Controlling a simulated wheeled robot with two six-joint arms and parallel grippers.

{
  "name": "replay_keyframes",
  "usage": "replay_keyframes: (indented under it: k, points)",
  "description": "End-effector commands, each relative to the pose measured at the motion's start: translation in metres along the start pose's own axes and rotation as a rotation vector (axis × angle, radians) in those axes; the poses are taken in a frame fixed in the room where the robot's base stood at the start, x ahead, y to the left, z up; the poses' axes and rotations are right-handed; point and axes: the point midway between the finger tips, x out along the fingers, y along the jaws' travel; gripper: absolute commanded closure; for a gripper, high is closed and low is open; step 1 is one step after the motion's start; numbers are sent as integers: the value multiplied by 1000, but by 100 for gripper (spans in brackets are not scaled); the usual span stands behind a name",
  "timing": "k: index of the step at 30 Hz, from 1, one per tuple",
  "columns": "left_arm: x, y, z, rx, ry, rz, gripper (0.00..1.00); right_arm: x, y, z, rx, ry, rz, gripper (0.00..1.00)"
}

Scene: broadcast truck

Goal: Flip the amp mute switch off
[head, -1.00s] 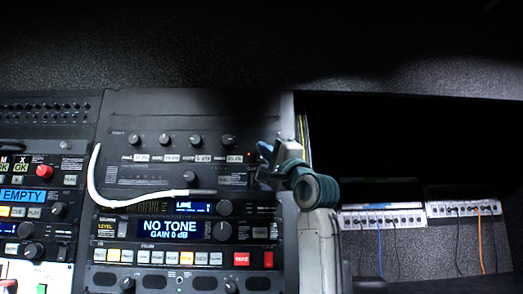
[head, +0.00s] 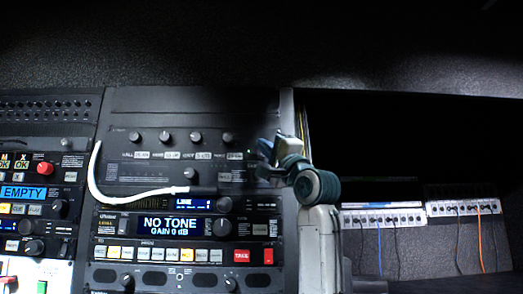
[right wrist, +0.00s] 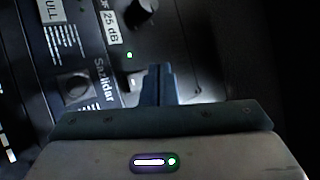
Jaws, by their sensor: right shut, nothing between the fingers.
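The amp panel (head: 180,122) is a dark rack unit with a row of knobs and small labels, at the upper middle in the head view. Its small indicator light (head: 248,152) at the right end shows green. The light also shows green in the right wrist view (right wrist: 129,55). Just below it is a small pale part (right wrist: 132,82), probably the mute switch; its position is too small to read. My right gripper (head: 263,150) is shut and empty at the panel's right end. In the right wrist view its fingertips (right wrist: 158,70) are beside the pale part; contact cannot be told.
A white cable (head: 130,197) curves across the front of the rack below the amp. Below it is a unit whose display (head: 172,227) reads "NO TONE". Patch strips with cables (head: 385,218) are at the right. The space above them is dark.

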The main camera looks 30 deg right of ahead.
Motion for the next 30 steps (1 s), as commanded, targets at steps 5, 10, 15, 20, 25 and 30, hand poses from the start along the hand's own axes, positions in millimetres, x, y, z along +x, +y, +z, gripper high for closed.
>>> replay_keyframes:
  k: [5,10,15,20,25,30]
  points:
    - [0,0,0,0,0,0,52,0,-1,0,0,1,0,100]
    - [3,0,0,0,0,0,52,-3,-2,2,0,0,-1,100]
    - [14,1,2,0,0,0,52,-15,-8,10,0,0,-3,100]
    - [23,2,2,0,0,0,52,-26,-17,18,0,0,-3,100]
    - [29,2,3,0,0,0,52,-34,-24,24,0,0,-1,100]
    - [29,2,3,0,0,0,52,-35,-26,25,0,1,0,100]
